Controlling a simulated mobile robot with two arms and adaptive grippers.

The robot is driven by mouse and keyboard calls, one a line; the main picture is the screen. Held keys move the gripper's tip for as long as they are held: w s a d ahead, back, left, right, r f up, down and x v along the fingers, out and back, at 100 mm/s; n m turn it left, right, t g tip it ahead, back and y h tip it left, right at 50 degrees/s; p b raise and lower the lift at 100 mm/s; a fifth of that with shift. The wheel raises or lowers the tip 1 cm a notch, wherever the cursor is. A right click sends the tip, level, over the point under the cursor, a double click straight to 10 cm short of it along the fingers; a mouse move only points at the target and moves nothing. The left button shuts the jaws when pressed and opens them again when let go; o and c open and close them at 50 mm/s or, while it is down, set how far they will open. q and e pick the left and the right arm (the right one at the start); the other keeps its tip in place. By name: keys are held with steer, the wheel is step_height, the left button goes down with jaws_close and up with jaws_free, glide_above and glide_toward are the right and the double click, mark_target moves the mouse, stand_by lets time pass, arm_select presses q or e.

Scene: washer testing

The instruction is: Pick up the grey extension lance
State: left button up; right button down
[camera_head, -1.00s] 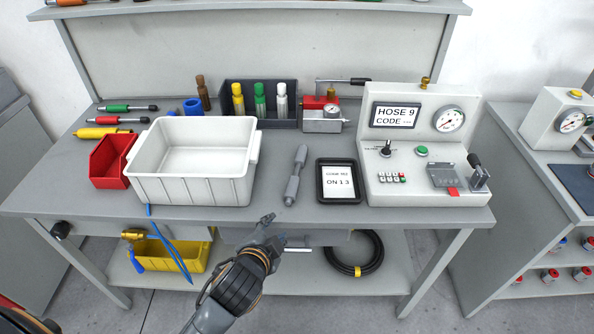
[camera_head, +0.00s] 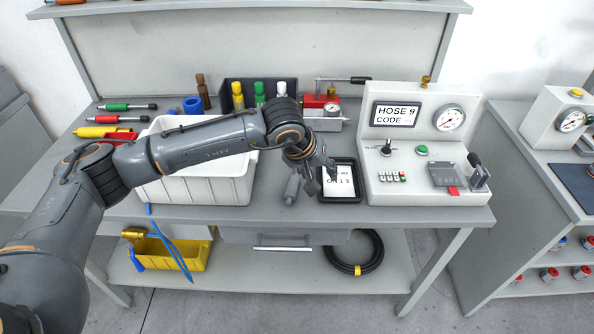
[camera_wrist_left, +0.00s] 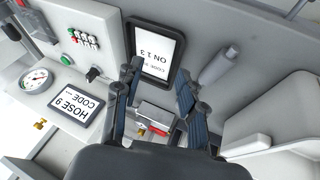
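The grey extension lance (camera_head: 291,190) lies on the workbench between the white bin and the black-framed tablet. In the head view my left forearm and gripper hide its upper part. In the left wrist view the lance (camera_wrist_left: 219,64) lies to the right of the fingers, outside the gap between them. My left gripper (camera_head: 322,181) is above the bench, just right of the lance and over the tablet's left part. In the left wrist view its fingers (camera_wrist_left: 157,78) are spread apart with nothing held between them. My right gripper is not in view.
The tablet (camera_head: 354,198) lies close right of the lance. The white bin (camera_head: 200,192) stands to its left, partly behind my arm. The test panel (camera_head: 420,140) stands farther right. A dark tray (camera_head: 232,88) with coloured bottles is behind.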

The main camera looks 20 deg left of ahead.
arm_select(q)
steer(key=w+a+r+t+y, duration=0.1)
steer(key=w+a+y, duration=0.2)
steer(key=a, duration=0.5)
steer(key=b, duration=0.4)
glide_toward(297, 171)
steer(key=shift+w+d+f+m, duration=0.25)
steer(key=shift+w+f+m, duration=0.15)
steer(key=shift+w+f, duration=0.55)
steer(key=shift+w+f+b, duration=0.25)
steer(key=shift+f+b, duration=0.1)
steer(key=shift+f, duration=0.2)
steer(key=b+x, duration=0.2)
steer(key=x, duration=0.1)
steer(key=b+x, duration=0.1)
steer(key=x, duration=0.1)
steer(key=shift+s+a+f, duration=0.15)
steer(key=shift+a+f, duration=0.05)
steer(key=shift+a, duration=0.15)
steer(key=shift+r, duration=0.1)
steer(key=shift+c, duration=0.8)
jaws_close()
